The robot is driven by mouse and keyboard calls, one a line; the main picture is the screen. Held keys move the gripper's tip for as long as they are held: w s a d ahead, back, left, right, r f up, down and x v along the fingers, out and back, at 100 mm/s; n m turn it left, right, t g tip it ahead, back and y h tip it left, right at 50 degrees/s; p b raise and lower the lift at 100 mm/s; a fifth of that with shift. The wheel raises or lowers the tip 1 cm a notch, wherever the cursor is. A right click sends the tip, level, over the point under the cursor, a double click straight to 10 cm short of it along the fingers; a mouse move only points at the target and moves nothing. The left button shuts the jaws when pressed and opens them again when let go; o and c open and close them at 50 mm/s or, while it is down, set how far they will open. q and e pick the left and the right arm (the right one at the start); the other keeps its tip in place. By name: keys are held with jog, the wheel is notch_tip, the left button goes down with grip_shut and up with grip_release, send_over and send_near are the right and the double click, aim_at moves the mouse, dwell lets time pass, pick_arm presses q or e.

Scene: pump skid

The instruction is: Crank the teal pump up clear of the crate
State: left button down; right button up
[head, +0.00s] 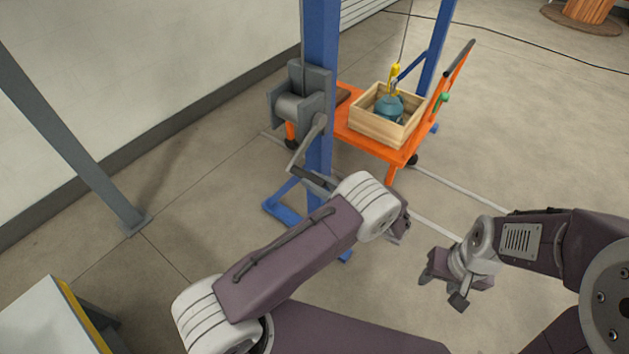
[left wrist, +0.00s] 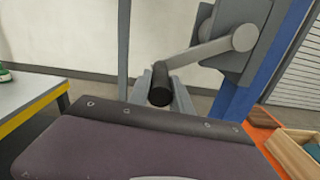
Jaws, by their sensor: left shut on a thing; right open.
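The teal pump (head: 388,107) sits inside the wooden crate (head: 376,128), its lower part hidden by the crate walls. A yellow hook (head: 395,70) is at its top. A grey winch (head: 300,98) is on the blue post (head: 321,45). Its crank arm (head: 307,142) slants down to a black handle (head: 303,175). My left gripper (head: 318,182) is shut on this handle. In the left wrist view the handle (left wrist: 160,86) lies between the grey fingers, below the crank arm (left wrist: 205,51). My right gripper (head: 443,284) is open and empty, low at the right.
The crate stands on an orange cart (head: 400,155) with an upright push handle (head: 458,62). A grey slanted post (head: 75,150) stands left of the winch. A white-topped table (head: 40,320) is at the lower left. The floor between them is clear.

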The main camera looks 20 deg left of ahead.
pick_arm(q)
jog(key=shift+a+r, duration=0.1)
notch_tip(320, 180, up, 9)
jog(key=s+m+p, duration=0.2)
jog(key=m+p, duration=0.3)
jog(key=p, duration=0.4)
jog(key=shift+a+r+m+p, duration=0.2)
jog(key=shift+a+m+p, duration=0.15)
jog(key=shift+m+p, duration=0.05)
jog(key=c, duration=1.2)
grip_release()
jog(key=shift+o, duration=0.2)
jog(key=shift+a, duration=0.2)
jog(key=shift+d, duration=0.15)
